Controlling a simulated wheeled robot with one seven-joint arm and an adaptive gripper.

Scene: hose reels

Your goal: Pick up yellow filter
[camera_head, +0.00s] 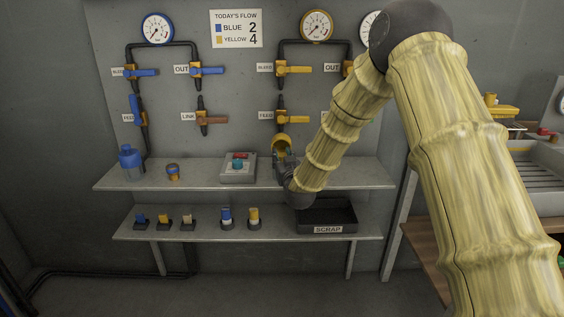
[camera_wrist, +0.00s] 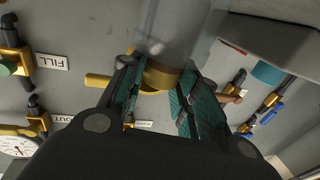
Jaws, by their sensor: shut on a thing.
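My gripper (camera_head: 283,160) is in front of the wall, just above the upper shelf and below the yellow valves. In the wrist view its teal-padded fingers (camera_wrist: 160,95) are shut around the yellow band (camera_wrist: 161,76) of a clear cylinder (camera_wrist: 178,28). In the head view a yellow cup-like part (camera_head: 281,143) shows at the fingertips; whether it is attached to the pipe above cannot be told.
The upper shelf (camera_head: 340,176) holds a blue bottle (camera_head: 130,160), a small orange-and-blue part (camera_head: 173,171) and a grey box (camera_head: 238,168). The lower shelf holds small coloured parts (camera_head: 163,219) and a black scrap tray (camera_head: 327,215). Blue and yellow valves (camera_head: 293,70) project from the wall.

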